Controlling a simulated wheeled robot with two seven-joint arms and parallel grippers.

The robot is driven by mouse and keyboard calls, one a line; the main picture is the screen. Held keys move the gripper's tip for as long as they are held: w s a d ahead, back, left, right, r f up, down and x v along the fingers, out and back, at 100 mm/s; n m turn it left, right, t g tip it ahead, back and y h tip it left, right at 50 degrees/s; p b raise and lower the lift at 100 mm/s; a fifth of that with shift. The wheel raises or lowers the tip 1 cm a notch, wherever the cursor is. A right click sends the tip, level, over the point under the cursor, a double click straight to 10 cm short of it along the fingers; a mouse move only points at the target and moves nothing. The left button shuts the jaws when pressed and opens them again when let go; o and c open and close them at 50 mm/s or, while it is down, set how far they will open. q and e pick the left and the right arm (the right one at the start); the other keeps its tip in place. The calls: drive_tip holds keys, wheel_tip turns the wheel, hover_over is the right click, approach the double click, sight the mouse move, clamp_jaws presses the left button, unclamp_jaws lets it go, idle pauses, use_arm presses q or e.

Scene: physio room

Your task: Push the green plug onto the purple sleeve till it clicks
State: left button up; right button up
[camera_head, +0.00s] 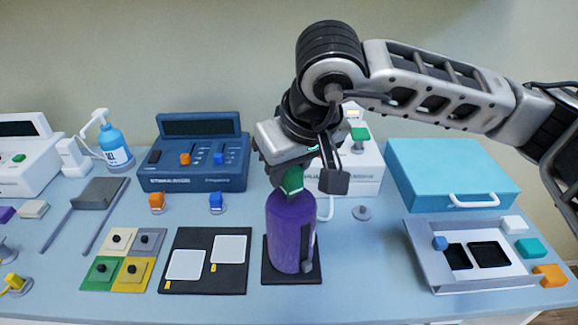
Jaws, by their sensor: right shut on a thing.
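The purple sleeve (290,232) is a tall rounded cylinder standing upright on a black square mat (271,279) near the front middle. The green plug (292,181) shows directly above the top of the sleeve. My right gripper (303,180) comes down from above and is shut on the green plug. A dark finger is at the plug's right and partly hides it. The plug and sleeve look to meet, but I cannot tell how far the plug is seated. My left gripper is out of view.
Behind stand a dark blue device (194,175) and a white device (365,180), partly behind my arm. A black board with white pads (205,286) lies left of the sleeve. A teal case (452,172) and a grey tray (415,250) are at the right.

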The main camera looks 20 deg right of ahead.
drive_tip(key=shift+b, duration=0.85)
idle(0.8)
idle(0.5)
drive_tip(key=shift+f+b, duration=1.35)
drive_tip(key=shift+b, duration=0.1)
idle(0.6)
drive_tip(key=shift+s+b, duration=0.1)
drive_tip(key=shift+b, duration=0.45)
idle(1.5)
drive_tip(key=shift+c, duration=0.2)
idle(1.5)
